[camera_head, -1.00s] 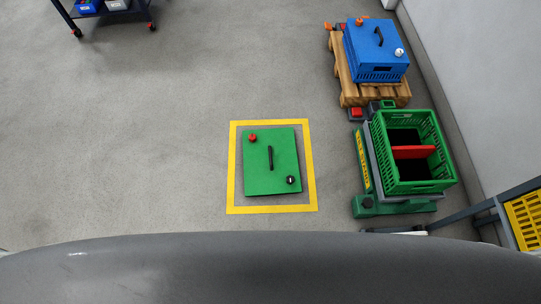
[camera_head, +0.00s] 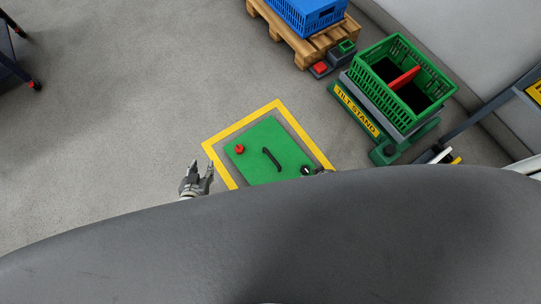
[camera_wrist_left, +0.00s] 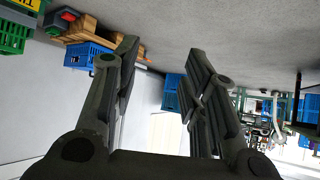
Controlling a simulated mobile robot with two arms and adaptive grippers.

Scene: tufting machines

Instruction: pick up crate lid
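The green crate lid (camera_head: 252,161) lies flat on the floor inside a yellow taped square (camera_head: 238,125). It has a black bar handle (camera_head: 272,159) in the middle, a red knob (camera_head: 239,149) and a black knob (camera_head: 306,170). My grey body hides its near edge. My left gripper (camera_head: 202,167) is left of the lid, apart from it, its fingers spread and empty. The left wrist view also shows its open fingers (camera_wrist_left: 162,50). A small dark tip (camera_head: 321,171) shows beside the black knob, perhaps my right gripper; the rest is hidden.
A green crate (camera_head: 362,73) with a red divider sits on the tilt stand (camera_head: 357,110) at right. A blue crate (camera_head: 318,18) stands on a wooden pallet (camera_head: 285,30) behind. A dark cart (camera_head: 12,62) is at far left. The floor between is clear.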

